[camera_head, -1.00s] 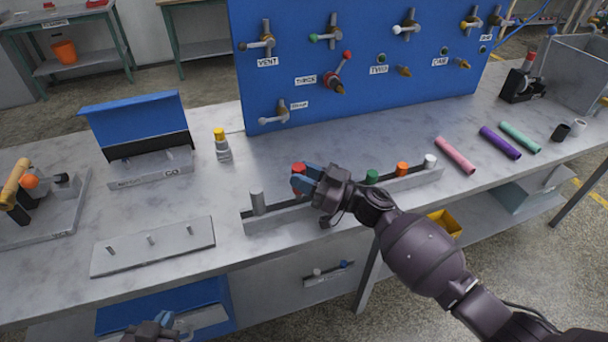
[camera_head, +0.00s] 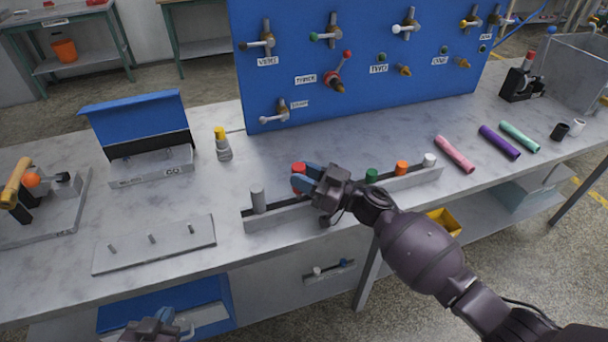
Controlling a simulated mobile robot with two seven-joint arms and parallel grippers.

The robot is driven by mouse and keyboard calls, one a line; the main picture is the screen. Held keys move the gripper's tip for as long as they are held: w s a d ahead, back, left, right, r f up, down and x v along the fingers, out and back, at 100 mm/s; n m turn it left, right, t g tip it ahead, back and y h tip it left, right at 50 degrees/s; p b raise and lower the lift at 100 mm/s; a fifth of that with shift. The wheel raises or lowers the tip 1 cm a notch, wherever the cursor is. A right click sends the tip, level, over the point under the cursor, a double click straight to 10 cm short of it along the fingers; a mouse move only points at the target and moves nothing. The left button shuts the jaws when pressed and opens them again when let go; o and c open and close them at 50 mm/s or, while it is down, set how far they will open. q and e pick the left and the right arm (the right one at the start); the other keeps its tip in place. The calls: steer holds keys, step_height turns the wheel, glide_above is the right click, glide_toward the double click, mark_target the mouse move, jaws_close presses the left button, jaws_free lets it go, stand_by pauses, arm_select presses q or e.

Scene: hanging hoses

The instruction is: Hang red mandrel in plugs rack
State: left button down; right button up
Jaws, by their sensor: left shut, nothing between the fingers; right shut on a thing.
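The red mandrel (camera_head: 299,168) shows its red top at the blue fingertips of my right gripper (camera_head: 305,181), which is shut on it. It stands at or in the long grey rack (camera_head: 285,212) on the bench; its lower part is mostly hidden by the fingers and I cannot tell whether it is seated. The rack also carries a grey piece (camera_head: 258,200) at its left end and green (camera_head: 372,175), orange (camera_head: 402,167) and white (camera_head: 429,160) tops to the right. My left gripper (camera_head: 165,325) is shut and empty at the bottom edge, below the bench front.
A grey plate with pegs (camera_head: 155,255) lies left of the rack. Behind it stand a yellow-topped part (camera_head: 221,145) and a blue-lidded box (camera_head: 150,168). A blue valve panel (camera_head: 350,100) rises behind. Pink (camera_head: 455,154), purple (camera_head: 499,142) and teal (camera_head: 520,136) tubes lie right.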

arm_select(q)
steer(key=shift+w+r+p, duration=0.15)
steer(key=shift+r+p, duration=0.4)
steer(key=shift+r, duration=0.3)
arm_select(e)
steer(key=shift+a+r, duration=0.1)
steer(key=shift+r, duration=0.05)
stand_by(1.5)
arm_select(q)
steer(key=shift+f, duration=0.3)
arm_select(e)
steer(key=shift+f, duration=0.4)
arm_select(q)
steer(key=shift+r, duration=0.25)
arm_select(e)
steer(key=shift+r, duration=0.15)
arm_select(q)
steer(key=shift+r, duration=0.4)
arm_select(e)
steer(key=shift+r, duration=0.25)
arm_select(q)
steer(key=shift+d, duration=0.1)
